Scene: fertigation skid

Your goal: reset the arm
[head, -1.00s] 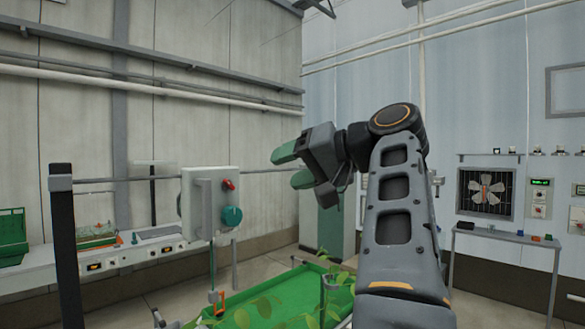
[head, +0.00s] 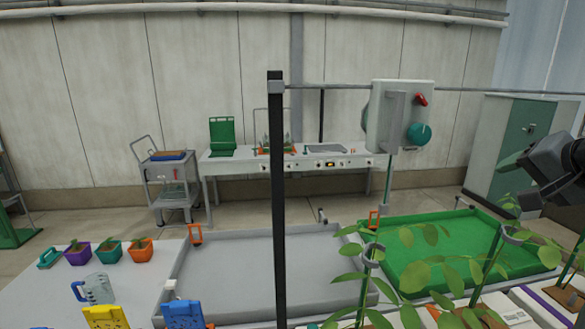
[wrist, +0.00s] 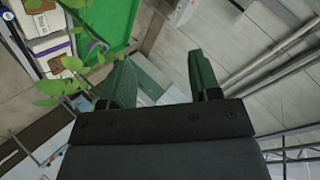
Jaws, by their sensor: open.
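My gripper (wrist: 160,82) shows in the wrist view with its two green fingers apart and nothing between them. In the head view only part of my gripper (head: 535,165) shows at the right edge, with a green finger pointing left. It is in the air above and to the right of the green tray (head: 450,262), in front of a green-doored cabinet (head: 515,135). The rest of my arm is mostly outside the head view.
A dark post (head: 277,200) carries a rail and a control box (head: 400,115) with a teal knob. Leafy plants (head: 430,270) stand below my gripper. A grey tray (head: 235,270), small pots (head: 108,252) and a measuring jug (head: 95,290) are left. A cart (head: 170,185) stands behind.

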